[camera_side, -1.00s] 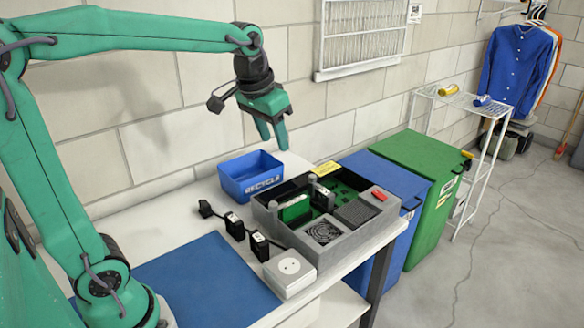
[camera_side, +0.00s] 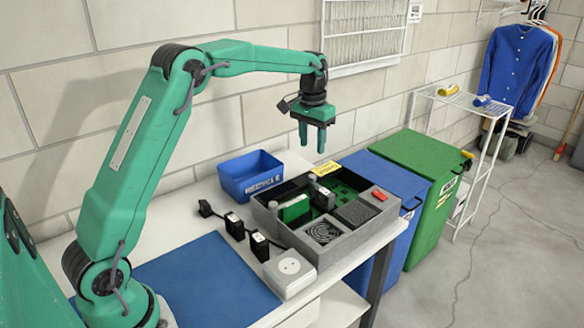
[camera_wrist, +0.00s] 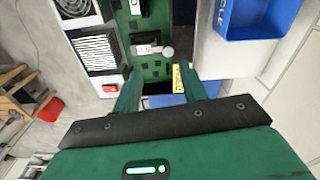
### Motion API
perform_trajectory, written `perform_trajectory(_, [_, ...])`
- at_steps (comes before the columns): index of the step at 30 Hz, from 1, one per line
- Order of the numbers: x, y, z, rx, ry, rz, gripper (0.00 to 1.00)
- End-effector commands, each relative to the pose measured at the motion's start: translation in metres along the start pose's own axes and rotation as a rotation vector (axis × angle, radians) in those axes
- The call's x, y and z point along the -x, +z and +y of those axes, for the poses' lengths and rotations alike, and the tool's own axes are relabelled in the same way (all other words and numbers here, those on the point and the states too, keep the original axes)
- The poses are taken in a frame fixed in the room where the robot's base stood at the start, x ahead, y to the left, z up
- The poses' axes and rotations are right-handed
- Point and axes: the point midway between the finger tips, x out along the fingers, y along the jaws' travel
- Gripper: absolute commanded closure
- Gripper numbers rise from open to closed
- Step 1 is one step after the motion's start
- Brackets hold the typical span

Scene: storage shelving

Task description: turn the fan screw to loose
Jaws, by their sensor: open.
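The fan (camera_side: 323,232) is a dark round grille in the front compartment of an open grey case (camera_side: 315,262). Part of what looks like the fan (camera_wrist: 74,8) shows at the top left edge of the wrist view. I cannot make out its screw in either view. My gripper (camera_side: 312,147) is open and empty, pointing down, above the back of the case and well clear of it. In the wrist view my gripper (camera_wrist: 160,92) has its fingers apart, with a yellow label (camera_wrist: 183,80) behind the right finger.
The case also holds a green board (camera_side: 296,208), a ribbed block (camera_side: 358,212), a red part (camera_side: 380,194) and a round-topped post (camera_side: 312,179). A blue recycle bin (camera_side: 251,178) stands behind it. Black plugs (camera_side: 259,245) and a white socket box (camera_side: 290,274) lie in front.

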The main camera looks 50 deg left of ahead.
Motion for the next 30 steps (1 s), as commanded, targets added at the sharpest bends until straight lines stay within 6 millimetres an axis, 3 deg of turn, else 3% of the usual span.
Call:
perform_trajectory(3, [-0.019, -0.013, -0.006, 0.008, 0.001, -0.025, 0.58])
perform_trajectory(9, [-0.034, -0.022, -0.011, 0.015, 0.001, -0.043, 0.58])
perform_trajectory(20, [-0.04, -0.022, -0.012, 0.015, 0.001, -0.047, 0.58])
perform_trajectory(30, [-0.072, -0.021, -0.012, 0.015, 0.002, -0.049, 0.58])
